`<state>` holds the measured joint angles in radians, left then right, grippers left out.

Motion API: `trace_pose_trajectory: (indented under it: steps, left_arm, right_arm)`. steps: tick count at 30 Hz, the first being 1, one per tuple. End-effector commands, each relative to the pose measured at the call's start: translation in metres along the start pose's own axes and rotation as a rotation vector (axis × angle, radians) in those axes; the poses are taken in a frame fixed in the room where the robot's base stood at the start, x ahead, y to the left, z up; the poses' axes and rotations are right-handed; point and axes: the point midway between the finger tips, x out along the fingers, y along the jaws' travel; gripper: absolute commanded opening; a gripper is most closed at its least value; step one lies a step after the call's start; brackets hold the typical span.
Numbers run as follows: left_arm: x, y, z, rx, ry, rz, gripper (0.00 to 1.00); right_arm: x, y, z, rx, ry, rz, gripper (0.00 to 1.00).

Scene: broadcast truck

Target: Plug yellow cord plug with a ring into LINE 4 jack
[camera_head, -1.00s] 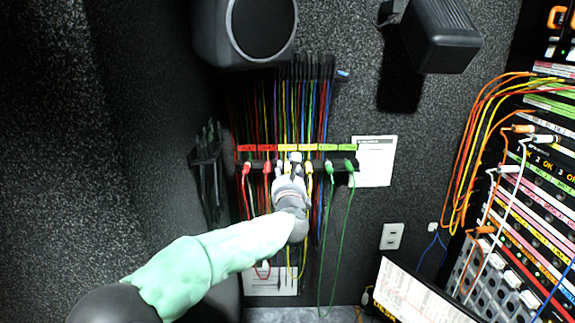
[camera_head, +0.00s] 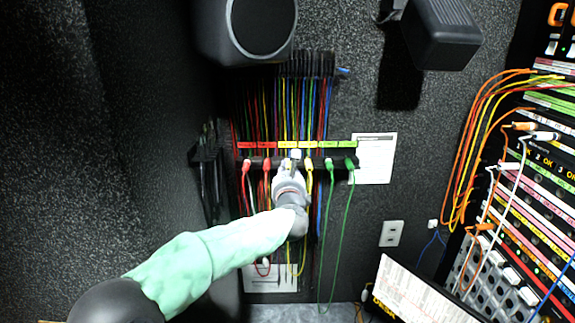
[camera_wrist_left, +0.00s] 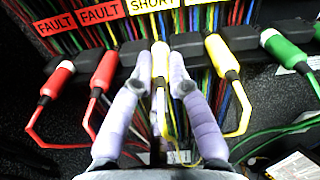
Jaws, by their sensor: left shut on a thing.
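My left gripper (camera_head: 290,172) is at the cord hanger on the back wall. In the left wrist view its two fingers (camera_wrist_left: 159,82) are closed around a yellow plug (camera_wrist_left: 160,61), which hangs in the dark hanger bar (camera_wrist_left: 125,62). A pale patch shows at this plug's upper end in the head view; I cannot tell if it is a ring. A second yellow plug (camera_wrist_left: 222,55), without a visible ring, hangs to the right and also shows in the head view (camera_head: 309,165). The LINE 4 label is not readable. My right gripper is not in view.
Red plugs (camera_wrist_left: 103,72) hang left of the gripper, green plugs (camera_wrist_left: 284,48) right. Hanging cords crowd below. A patch rack (camera_head: 535,190) with plugged cords stands at the right.

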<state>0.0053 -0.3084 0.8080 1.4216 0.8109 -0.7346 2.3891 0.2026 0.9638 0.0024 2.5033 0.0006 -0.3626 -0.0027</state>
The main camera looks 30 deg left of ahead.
Motion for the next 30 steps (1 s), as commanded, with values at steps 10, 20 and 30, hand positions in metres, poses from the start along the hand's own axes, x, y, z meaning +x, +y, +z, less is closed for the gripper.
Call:
trace_pose_trajectory:
  steps: [10,20,30]
  left_arm:
    - [0.000,-0.003,0.009,-0.001,-0.002,0.000,0.00]
    - [0.000,-0.006,0.019,0.000,-0.001,0.000,0.00]
    - [0.000,-0.008,0.024,0.000,0.000,0.000,0.00]
  right_arm:
    - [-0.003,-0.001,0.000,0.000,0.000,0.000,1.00]
    - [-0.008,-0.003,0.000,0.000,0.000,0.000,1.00]
    - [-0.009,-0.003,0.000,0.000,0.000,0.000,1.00]
